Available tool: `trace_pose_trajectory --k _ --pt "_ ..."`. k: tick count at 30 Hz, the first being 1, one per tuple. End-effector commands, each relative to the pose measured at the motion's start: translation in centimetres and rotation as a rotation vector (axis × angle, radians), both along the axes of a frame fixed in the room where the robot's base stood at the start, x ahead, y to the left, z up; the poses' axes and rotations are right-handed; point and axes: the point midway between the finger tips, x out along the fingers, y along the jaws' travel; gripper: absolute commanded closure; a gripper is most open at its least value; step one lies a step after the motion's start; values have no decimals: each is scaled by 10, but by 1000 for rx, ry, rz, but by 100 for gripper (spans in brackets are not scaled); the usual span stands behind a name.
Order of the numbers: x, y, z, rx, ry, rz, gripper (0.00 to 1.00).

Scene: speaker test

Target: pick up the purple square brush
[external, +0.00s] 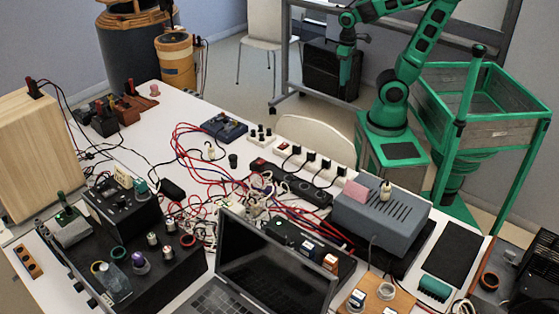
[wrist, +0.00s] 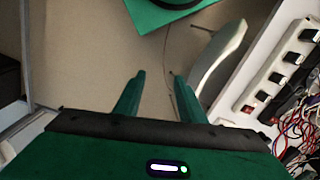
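I cannot make out a clear purple square brush. A pinkish-mauve block (external: 357,190) lies on top of the grey vented box (external: 385,220) at the right of the table. A small round purple-topped item (external: 139,261) stands on the black box at the lower left. My gripper (external: 345,80) hangs pointing down beyond the table's far side, well away from both. In the wrist view my gripper (wrist: 158,72) has its two green fingers apart with nothing between them, above the floor. Neither purple-toned item shows in the wrist view.
The white table (external: 135,150) is crowded with tangled wires, a power strip (external: 291,182) and a laptop (external: 275,265). A white chair (external: 316,138) stands at its far edge, between my base and the wires. A green-framed bin (external: 490,95) is beside my base.

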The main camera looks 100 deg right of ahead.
Motion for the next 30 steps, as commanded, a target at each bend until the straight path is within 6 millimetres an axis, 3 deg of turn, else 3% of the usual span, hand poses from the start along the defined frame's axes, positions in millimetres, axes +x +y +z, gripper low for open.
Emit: trace_pose_trajectory --k 13,15,23,25,28,30 --pt "0 0 0 0 0 0 64" --pt "0 0 0 0 0 0 52" --pt "0 0 0 -1 -1 1 52" --pt "-7 1 4 -3 -18 19 52" --pt "13 2 1 -17 -40 97 52" --pt "40 6 -4 -28 -67 192 52"
